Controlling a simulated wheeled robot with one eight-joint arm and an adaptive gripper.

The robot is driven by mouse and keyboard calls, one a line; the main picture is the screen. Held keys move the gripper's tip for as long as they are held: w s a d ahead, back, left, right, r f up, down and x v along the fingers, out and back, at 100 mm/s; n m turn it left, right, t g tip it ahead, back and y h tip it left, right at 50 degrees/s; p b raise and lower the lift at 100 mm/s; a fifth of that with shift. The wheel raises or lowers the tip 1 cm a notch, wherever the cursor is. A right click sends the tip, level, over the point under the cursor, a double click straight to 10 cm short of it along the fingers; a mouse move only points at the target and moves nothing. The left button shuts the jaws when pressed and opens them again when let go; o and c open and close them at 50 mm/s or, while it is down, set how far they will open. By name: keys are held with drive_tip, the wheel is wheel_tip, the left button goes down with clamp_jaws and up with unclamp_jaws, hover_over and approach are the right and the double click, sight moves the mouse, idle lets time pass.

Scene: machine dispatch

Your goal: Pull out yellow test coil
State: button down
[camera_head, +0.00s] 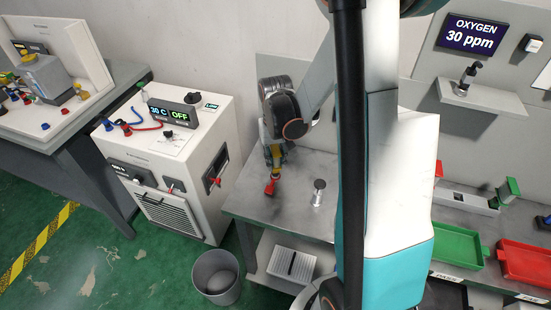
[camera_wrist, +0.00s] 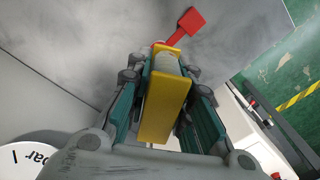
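The yellow test coil (camera_wrist: 165,106) has yellow end plates and a pale round middle. It is between the two green-padded fingers of my gripper (camera_wrist: 161,78) in the wrist view. The fingers lie close along both its sides and appear shut on it. A red flat piece (camera_wrist: 190,21) shows beyond its far end. In the head view, my gripper (camera_head: 272,150) points down over the left part of the grey bench. The coil (camera_head: 275,154) is partly hidden by the gripper, with the red piece (camera_head: 270,187) below it. Whether the red piece touches the bench is unclear.
A small metal post (camera_head: 318,193) stands on the bench (camera_head: 290,215). A white chiller unit (camera_head: 175,165) is left of it, with a bin (camera_head: 216,275) on the floor. A green tray (camera_head: 457,246) and red tray (camera_head: 526,262) sit at the right. My arm hides the middle.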

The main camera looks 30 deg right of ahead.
drive_tip(key=shift+r, duration=0.2)
drive_tip(key=shift+r+p, duration=3.2)
drive_tip(key=shift+r, duration=1.6)
drive_tip(key=shift+f, duration=0.1)
